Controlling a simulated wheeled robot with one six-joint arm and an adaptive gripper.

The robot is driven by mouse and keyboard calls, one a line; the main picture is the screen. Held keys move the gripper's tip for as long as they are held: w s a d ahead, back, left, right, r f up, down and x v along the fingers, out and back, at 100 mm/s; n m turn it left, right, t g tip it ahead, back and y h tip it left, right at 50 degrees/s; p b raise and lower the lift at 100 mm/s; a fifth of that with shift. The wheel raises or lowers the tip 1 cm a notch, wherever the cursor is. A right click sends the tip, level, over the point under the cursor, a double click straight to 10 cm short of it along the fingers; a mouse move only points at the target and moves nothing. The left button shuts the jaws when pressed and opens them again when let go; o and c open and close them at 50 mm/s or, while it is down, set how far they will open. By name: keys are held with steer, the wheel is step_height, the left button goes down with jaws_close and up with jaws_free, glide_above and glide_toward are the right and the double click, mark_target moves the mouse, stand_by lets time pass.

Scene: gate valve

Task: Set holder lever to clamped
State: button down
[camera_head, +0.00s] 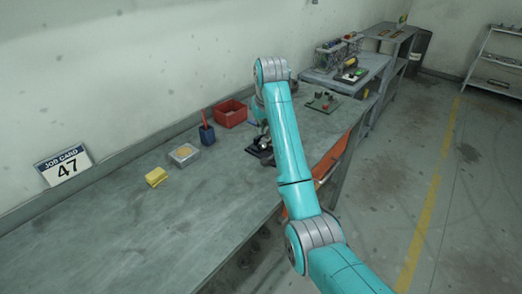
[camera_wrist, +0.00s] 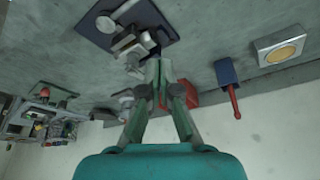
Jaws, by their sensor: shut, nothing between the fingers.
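The holder (camera_wrist: 165,27) shows in the wrist view at the top as a dark blue base with grey metal parts on it. In the head view the holder (camera_head: 261,149) is a small dark shape on the bench, partly behind my arm. A light grey round-ended part and pale blocks sit on the base; I cannot tell for sure which is the lever or how it is set. My gripper (camera_wrist: 158,68) is shut and empty, its fingertips overlapping the edge of the holder's metal parts in the wrist view. Whether they touch is unclear.
A green plate with parts (camera_head: 323,101) lies beyond. The near bench is clear.

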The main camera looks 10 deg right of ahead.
steer(key=x, duration=1)
steer(key=shift+s+f, duration=0.15)
steer(key=shift+s, duration=0.25)
steer(key=shift+s+d+f, duration=0.1)
steer(key=shift+s+f, duration=0.05)
steer(key=shift+s, duration=0.65)
steer(key=shift+s+f, duration=0.1)
steer(key=shift+s, duration=0.65)
steer(key=shift+d, duration=0.25)
